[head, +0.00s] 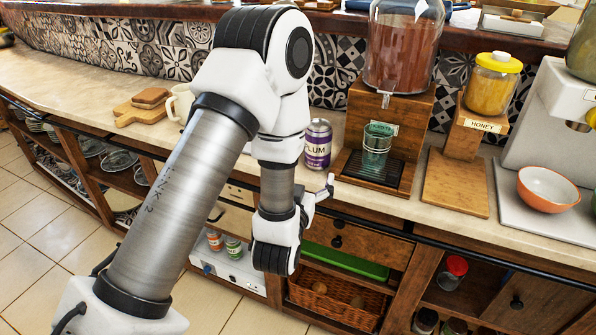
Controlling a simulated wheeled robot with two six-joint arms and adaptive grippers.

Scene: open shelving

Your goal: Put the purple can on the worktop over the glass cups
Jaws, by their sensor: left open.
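The purple can (318,145), labelled PLUM, stands upright on the pale worktop (452,222), left of the drink dispenser. My left gripper (328,188) is open and empty near the worktop's front edge, just below the can in the picture; my arm hides part of it. I cannot tell whether it touches anything. Clear glassware (119,160) sits on the open shelves under the worktop at the left; I cannot clearly tell cups from bowls there. My right gripper is not in view.
A cutting board with bread (137,113) and a white mug (181,103) stand left of the can. A greenish glass (376,150) stands under the dispenser (404,47). The far-left worktop looks clear. A honey jar (491,86) and orange bowl (548,188) are at the right.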

